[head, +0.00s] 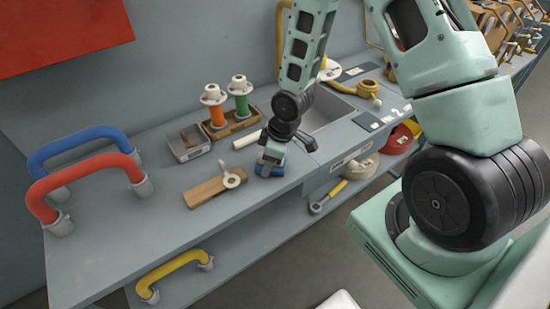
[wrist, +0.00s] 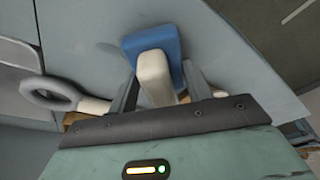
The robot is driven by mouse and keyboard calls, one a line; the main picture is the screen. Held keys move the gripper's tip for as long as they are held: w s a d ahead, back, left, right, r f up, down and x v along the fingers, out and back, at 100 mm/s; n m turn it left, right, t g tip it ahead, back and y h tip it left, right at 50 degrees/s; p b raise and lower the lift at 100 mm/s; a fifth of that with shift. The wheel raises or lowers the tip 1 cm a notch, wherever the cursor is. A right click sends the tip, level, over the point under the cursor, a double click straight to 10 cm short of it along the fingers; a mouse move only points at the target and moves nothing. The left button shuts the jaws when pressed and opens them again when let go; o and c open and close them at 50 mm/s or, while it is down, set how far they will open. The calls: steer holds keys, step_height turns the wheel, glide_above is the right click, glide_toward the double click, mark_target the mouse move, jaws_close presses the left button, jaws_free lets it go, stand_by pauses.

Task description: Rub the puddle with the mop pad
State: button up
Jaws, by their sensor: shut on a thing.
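The mop pad (wrist: 152,48) is a blue block with a pale cream handle (wrist: 155,80). My gripper (wrist: 160,85) is shut on that handle, one dark finger on each side, in the wrist view. In the head view my gripper (head: 275,152) points down at the grey bench near its front edge, with the blue pad (head: 268,168) low under it. The pad is at or just above the bench top; I cannot tell if it touches. I cannot make out the puddle in either view; the arm and pad hide part of the bench.
A wooden board (head: 204,191) with a white ringed piece (head: 231,180) lies left of my gripper. Behind it are a grey tray (head: 188,146) and a wooden holder (head: 232,126) with orange and green spools. A sink (head: 325,112) lies right. Red and blue handles rise at the far left.

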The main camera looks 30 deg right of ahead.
mark_target(258, 169)
steer(key=shift+s+a+f+b, duration=0.15)
steer(key=shift+a+b, duration=0.45)
steer(key=shift+a, duration=1.1)
steer(key=shift+d+r+p, duration=0.15)
steer(key=shift+d+p, duration=0.3)
steer(key=shift+d, duration=0.25)
steer(key=shift+d+r+p, duration=0.15)
steer(key=shift+d+p, duration=0.3)
steer(key=shift+d, duration=0.2)
steer(key=shift+w+d+f+p, duration=0.15)
steer(key=shift+d+p, duration=0.35)
steer(key=shift+d, duration=0.95)
steer(key=shift+w+d+f+p, duration=0.1)
steer(key=shift+d+p, duration=0.35)
steer(key=shift+d, duration=1)
steer(key=shift+s+d+f+p, duration=0.15)
steer(key=shift+d+p, duration=0.15)
steer(key=shift+d, duration=0.6)
steer(key=shift+d+p, duration=0.9)
steer(key=shift+d, duration=0.7)
steer(key=r+p, duration=0.2)
steer(key=r, duration=0.1)
steer(key=r+p, duration=0.3)
steer(key=shift+w+a+r, duration=0.15)
steer(key=shift+w, duration=0.05)
